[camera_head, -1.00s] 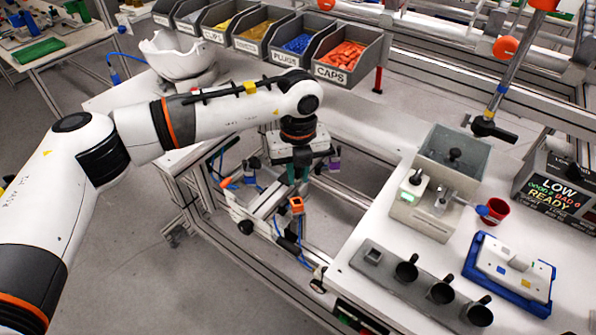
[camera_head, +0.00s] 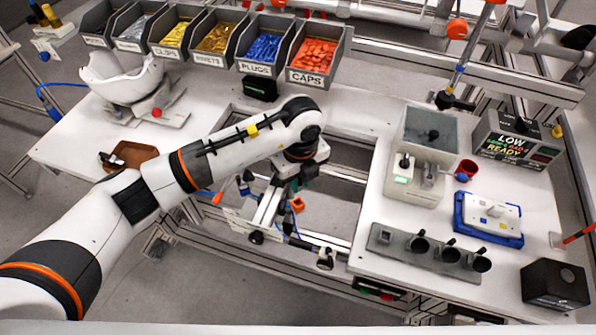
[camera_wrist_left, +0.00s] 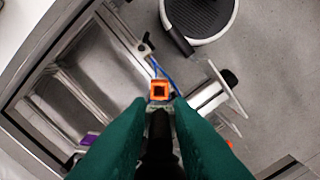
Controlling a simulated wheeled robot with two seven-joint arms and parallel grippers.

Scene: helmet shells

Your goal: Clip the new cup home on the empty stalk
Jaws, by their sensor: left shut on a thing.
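My left gripper (camera_head: 298,178) hangs over the gap between the tables, above a metal frame (camera_head: 268,207) with coloured end pieces. In the left wrist view its green fingers (camera_wrist_left: 160,108) are shut on a dark piece (camera_wrist_left: 160,148), probably the cup; the fingers hide most of it. Just ahead of the fingertips is an orange square end piece (camera_wrist_left: 159,90) with a dark opening, perhaps the empty stalk. It also shows in the head view (camera_head: 297,205). I cannot tell whether the held piece touches it. My right gripper is not in view.
A grey rack (camera_head: 400,249) with black cups (camera_head: 420,245) stands on the right table, near a blue tray (camera_head: 488,239) and a grey machine (camera_head: 416,185). Labelled bins (camera_head: 316,55) line the back. A white shell (camera_head: 122,78) sits at the left. Table edges surround the gap.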

